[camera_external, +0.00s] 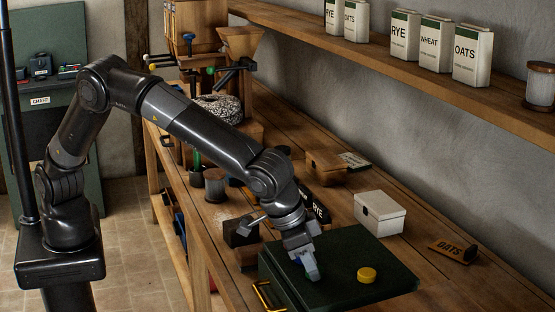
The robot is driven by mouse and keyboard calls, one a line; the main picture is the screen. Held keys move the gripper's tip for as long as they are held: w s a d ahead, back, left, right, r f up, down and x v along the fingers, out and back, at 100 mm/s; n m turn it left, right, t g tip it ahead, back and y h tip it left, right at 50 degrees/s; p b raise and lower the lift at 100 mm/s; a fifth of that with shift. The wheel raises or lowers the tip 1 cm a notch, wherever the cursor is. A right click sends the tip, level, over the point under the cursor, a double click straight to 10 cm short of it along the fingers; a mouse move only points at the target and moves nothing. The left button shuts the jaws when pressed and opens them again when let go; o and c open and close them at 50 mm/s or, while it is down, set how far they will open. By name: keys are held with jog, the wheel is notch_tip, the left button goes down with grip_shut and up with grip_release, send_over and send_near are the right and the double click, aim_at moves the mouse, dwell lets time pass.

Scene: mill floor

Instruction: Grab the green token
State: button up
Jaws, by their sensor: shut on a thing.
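My gripper (309,268) points down over the left part of a dark green box top (338,246) on the bench. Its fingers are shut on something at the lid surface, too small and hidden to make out. I cannot pick out the green token; the fingers may hide it. A yellow round token (367,275) lies on the same dark green top, to the right of my gripper and apart from it.
A white lidded box (379,214) stands behind the green top. An OATS tag (454,250) lies to the right. A wooden box (326,168) and a black RYE item (316,208) are further back. Labelled tins (472,55) stand on the wall shelf (400,75).

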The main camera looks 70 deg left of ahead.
jog(key=shift+c, duration=0.7)
